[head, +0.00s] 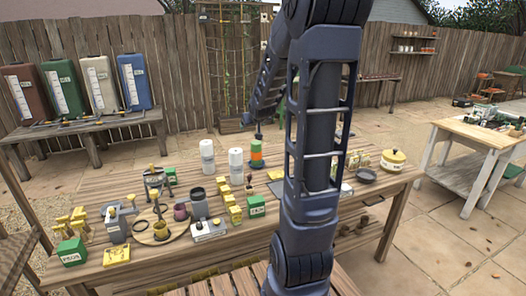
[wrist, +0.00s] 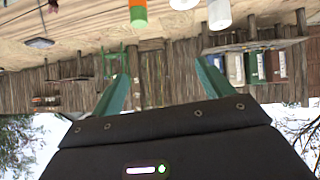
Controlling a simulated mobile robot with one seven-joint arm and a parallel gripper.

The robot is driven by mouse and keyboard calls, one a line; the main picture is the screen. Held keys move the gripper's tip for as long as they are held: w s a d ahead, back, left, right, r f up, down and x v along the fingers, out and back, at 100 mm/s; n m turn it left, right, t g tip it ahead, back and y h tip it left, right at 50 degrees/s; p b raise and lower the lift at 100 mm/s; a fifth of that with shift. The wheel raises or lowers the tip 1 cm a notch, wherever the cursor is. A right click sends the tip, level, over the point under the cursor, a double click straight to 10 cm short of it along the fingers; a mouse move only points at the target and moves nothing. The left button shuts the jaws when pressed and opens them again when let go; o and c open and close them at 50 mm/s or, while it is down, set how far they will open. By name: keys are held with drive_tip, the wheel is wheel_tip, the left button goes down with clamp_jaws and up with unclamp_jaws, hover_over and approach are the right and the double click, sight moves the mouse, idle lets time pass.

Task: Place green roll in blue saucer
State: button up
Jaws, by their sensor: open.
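The roll (head: 256,154), banded green and orange, stands upright on the wooden table, right of two white rolls. It also shows at the top of the wrist view (wrist: 138,14), which is upside down, and is partly cut off by the frame edge. My gripper (wrist: 162,72) is open and empty, its two green fingers spread apart. The roll is beyond the fingers, not between them. In the head view my arm reaches over the table, and its gripper fingers are hard to make out. I cannot make out a blue saucer; a dark round dish (head: 365,176) lies right of my arm.
The white rolls (head: 207,156) (head: 236,164) stand close left of the green roll. Yellow blocks (head: 232,208), a green box (head: 256,206) and a dark cup (head: 198,203) crowd the front. A yellow-lidded pot (head: 393,160) stands at the right. My arm hides part of the table.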

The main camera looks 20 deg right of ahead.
drive_tip(key=s+a+r+g, duration=0.1)
drive_tip(key=s+a+g, duration=0.1)
drive_tip(key=s, duration=0.9)
drive_tip(key=s+a+r+g+y, duration=0.1)
drive_tip(key=s+a, duration=0.3)
drive_tip(key=s, duration=0.6)
drive_tip(key=s+a+r+g, duration=0.2)
drive_tip(key=s+a, duration=0.1)
drive_tip(key=s, duration=0.8)
drive_tip(key=shift+s+a+r+g+y, duration=0.15)
drive_tip(key=shift+s+g+y, duration=0.15)
drive_tip(key=shift+s+g, duration=0.1)
